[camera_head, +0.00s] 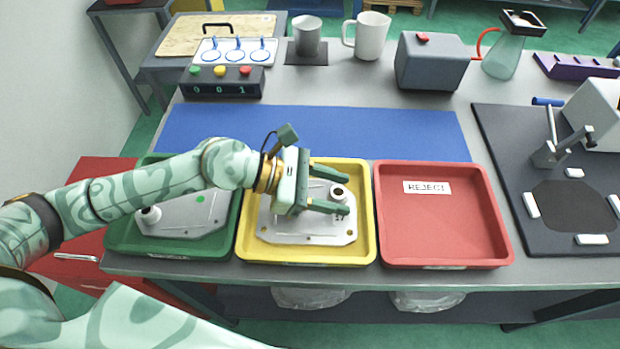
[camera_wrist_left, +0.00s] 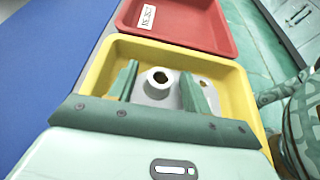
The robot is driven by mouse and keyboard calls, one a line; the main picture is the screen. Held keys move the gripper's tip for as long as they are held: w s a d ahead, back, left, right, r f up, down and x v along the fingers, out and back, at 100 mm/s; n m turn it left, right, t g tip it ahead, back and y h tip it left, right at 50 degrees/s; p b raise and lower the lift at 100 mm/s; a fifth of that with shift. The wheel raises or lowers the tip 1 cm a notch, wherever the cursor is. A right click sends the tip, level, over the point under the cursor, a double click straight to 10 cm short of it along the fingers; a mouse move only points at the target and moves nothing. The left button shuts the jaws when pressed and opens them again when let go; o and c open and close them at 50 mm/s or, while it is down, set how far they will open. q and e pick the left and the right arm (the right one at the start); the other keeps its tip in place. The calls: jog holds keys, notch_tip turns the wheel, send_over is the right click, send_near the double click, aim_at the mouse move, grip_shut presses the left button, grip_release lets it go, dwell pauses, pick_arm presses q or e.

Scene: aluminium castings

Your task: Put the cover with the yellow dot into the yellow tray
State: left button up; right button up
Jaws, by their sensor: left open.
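A grey metal cover (camera_head: 300,229) lies in the yellow tray (camera_head: 307,262), with its round boss toward the right. No dot shows on its visible part; my gripper hides some of it. The boss also shows in the left wrist view (camera_wrist_left: 158,90). My left gripper (camera_head: 345,194) is open over this cover, one finger on each side of the boss, with gaps beside it in the wrist view (camera_wrist_left: 160,71). Another grey cover (camera_head: 183,219), with a green dot, lies in the green tray (camera_head: 172,249), partly behind my left arm. My right gripper is out of view.
The red tray (camera_head: 440,225), labelled REJECT, is empty, right of the yellow one. A blue mat (camera_head: 400,134) lies clear behind the trays. A button box (camera_head: 222,82), mugs and a grey box (camera_head: 431,62) stand farther back. A dark fixture board (camera_head: 510,160) is at the right.

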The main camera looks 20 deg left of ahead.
pick_arm(q)
jog(key=v, duration=1.2)
